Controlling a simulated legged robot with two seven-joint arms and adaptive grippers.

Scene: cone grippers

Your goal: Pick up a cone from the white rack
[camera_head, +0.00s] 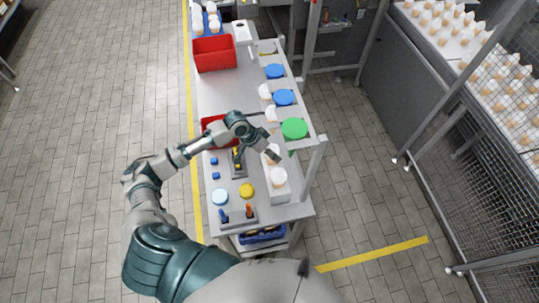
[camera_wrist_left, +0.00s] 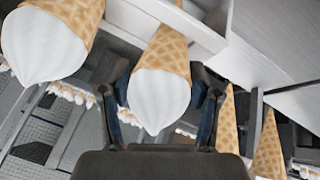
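The white rack (camera_head: 281,193) stands at the near right part of the table, with white-topped cones in it. One cone (camera_head: 278,176) shows at its near end. My left gripper (camera_head: 271,154) is over the far end of the rack, by another cone. In the left wrist view, a waffle cone with a white top (camera_wrist_left: 160,95) lies between the two fingers of my left gripper (camera_wrist_left: 160,82). The fingers flank it with small gaps, so the gripper looks open. Another cone (camera_wrist_left: 50,40) is beside it at the left. My right gripper is not in view.
The table (camera_head: 228,92) also holds a red bin (camera_head: 214,54), a green round lid (camera_head: 294,129), blue lids (camera_head: 284,97) and a yellow round item (camera_head: 246,190). A rail post (camera_head: 314,170) rises close to the rack's right side. Many cones (camera_head: 510,80) stand behind a mesh fence.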

